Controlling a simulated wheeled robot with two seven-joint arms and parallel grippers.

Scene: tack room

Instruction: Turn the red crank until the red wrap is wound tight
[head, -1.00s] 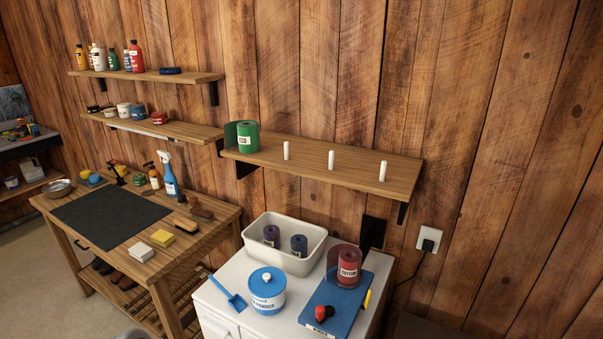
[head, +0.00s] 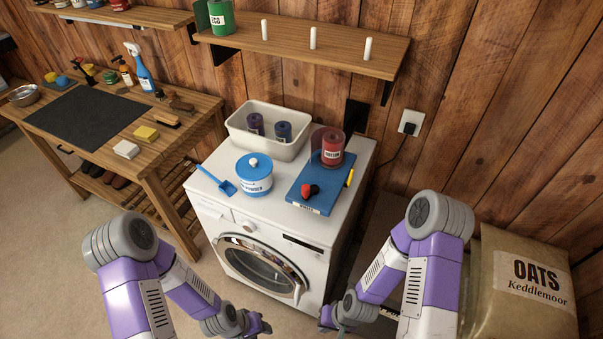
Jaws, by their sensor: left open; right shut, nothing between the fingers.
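The red wrap (head: 332,147) stands upright as a roll on the blue winder board (head: 321,190), with a loose-looking red sheet curving round its left side. The red crank (head: 307,190) with a black part sits at the board's front left. The board lies on the right part of the white washing machine's top. My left gripper (head: 262,327) is low in front of the machine, open and empty, well below the crank. My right gripper (head: 326,322) is low to its right, shut and empty. Both are apart from the winder, and their fingertips show only small.
On the machine top (head: 284,224) are a blue-lidded powder tub (head: 255,180), a blue scoop (head: 219,181) and a white bin (head: 244,139) with two dark rolls. A pegged shelf (head: 340,55) hangs above. An oats sack (head: 515,290) stands at right.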

